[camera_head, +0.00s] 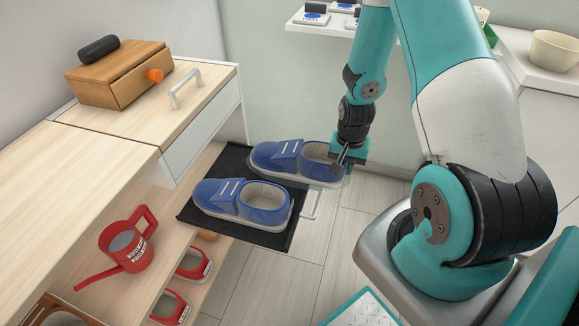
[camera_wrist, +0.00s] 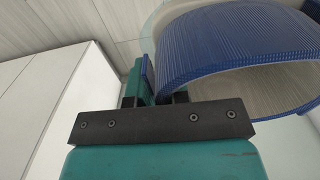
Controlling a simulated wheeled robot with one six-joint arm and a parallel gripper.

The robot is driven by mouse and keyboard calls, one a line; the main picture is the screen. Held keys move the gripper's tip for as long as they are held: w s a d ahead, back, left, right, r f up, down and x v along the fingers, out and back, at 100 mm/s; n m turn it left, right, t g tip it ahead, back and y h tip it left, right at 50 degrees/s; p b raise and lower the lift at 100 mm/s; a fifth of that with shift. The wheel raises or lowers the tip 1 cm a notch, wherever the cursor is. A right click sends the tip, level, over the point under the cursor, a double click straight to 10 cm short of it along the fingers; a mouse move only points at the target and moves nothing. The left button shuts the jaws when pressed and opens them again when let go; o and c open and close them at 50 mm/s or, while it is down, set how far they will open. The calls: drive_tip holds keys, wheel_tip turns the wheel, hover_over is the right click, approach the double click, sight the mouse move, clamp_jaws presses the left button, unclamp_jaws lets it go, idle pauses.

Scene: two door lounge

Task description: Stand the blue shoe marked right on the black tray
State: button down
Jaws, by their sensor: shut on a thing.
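Two blue shoes with pale soles show in the head view. One blue shoe (camera_head: 238,203) stands upright on the black tray (camera_head: 262,239). The other blue shoe (camera_head: 280,158) is at the tray's far side, upright and roughly parallel to the first, its heel end past the tray's right edge. My gripper (camera_head: 341,164) is shut on this far shoe at its heel rim. I cannot tell whether its sole touches the tray. In the wrist view my gripper (camera_wrist: 160,95) pinches the edge of the ribbed blue collar (camera_wrist: 235,45). No right or left mark is legible on either shoe.
A wooden box (camera_head: 118,80) with an orange knob sits on the cabinet top. A red watering can (camera_head: 127,245) and red shoes (camera_head: 193,264) are on the shelving at left. A wall shelf (camera_head: 325,28) holds small items. A pale bowl (camera_head: 554,51) stands at right.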

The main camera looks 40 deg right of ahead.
sight(303, 157)
drive_tip(key=w+a, duration=0.2)
drive_tip(key=w, duration=0.1)
drive_tip(key=w+a, duration=0.2)
drive_tip(key=w, duration=0.1)
drive_tip(key=w+a, duration=0.3)
drive_tip(key=shift+f, duration=0.1)
drive_tip(key=shift+f+b, duration=0.55)
drive_tip(key=shift+f, duration=1.2)
drive_tip(key=c, duration=1.1)
unclamp_jaws()
